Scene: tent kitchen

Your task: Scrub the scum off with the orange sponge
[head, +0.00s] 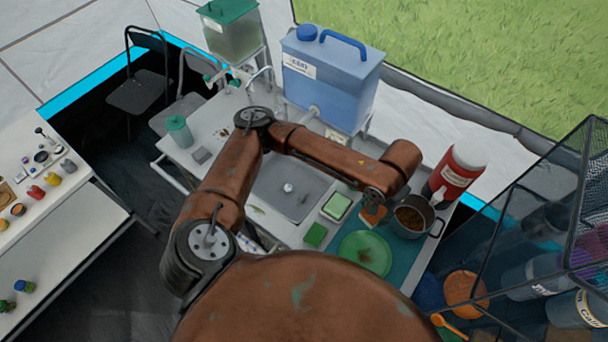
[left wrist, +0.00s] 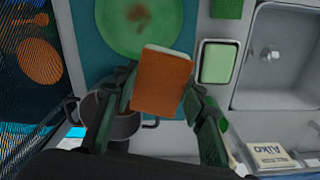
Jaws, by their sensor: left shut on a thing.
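The orange sponge (left wrist: 163,85) is held between the green fingers of my left gripper (left wrist: 160,92), with a pale layer along its upper edge in the left wrist view. In the head view a bit of the sponge (head: 374,216) shows beneath my left wrist, and the fingers are mostly hidden. The green plate (head: 350,243) lies on a teal mat (head: 398,272). Brown scum (left wrist: 136,14) marks the plate's middle; it also shows in the head view (head: 366,256). In the left wrist view the sponge overlaps the plate's near edge (left wrist: 108,38); contact cannot be told. My right gripper is out of view.
A pot (head: 412,216) with brown contents stands close beside my left gripper. A green sponge in a dish (head: 337,206), a green block (head: 315,235) and the sink (head: 285,188) lie left of the plate. A red container (head: 457,172) and wire rack (head: 550,200) stand right.

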